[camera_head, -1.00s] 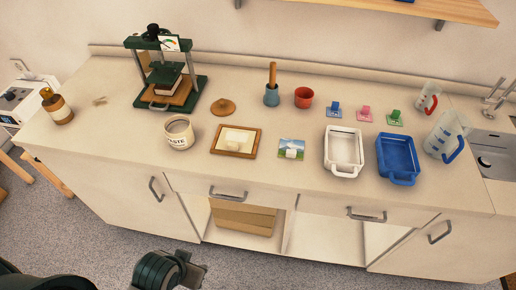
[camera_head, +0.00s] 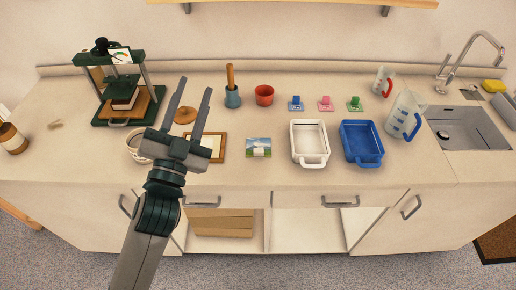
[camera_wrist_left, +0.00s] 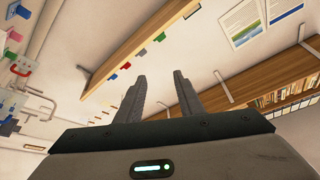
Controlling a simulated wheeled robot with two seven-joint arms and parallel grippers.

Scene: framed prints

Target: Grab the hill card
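The hill card (camera_head: 258,147) lies flat on the counter, with a green and blue landscape picture and a small pale block-like piece on it. It is between the wooden frame and the white tray. My left gripper (camera_head: 192,95) is raised over the counter to the left of the card, fingers apart and empty, pointing toward the wall. The card does not show in the wrist view. My right gripper is not in view.
My left gripper partly hides the wooden frame (camera_head: 222,148), the paste pot (camera_head: 134,146) and a brown lid (camera_head: 185,115). The white tray (camera_head: 295,140) and blue tray (camera_head: 345,140) stand right of the card. A green press (camera_head: 102,122) stands left. The counter in front of the card is clear.

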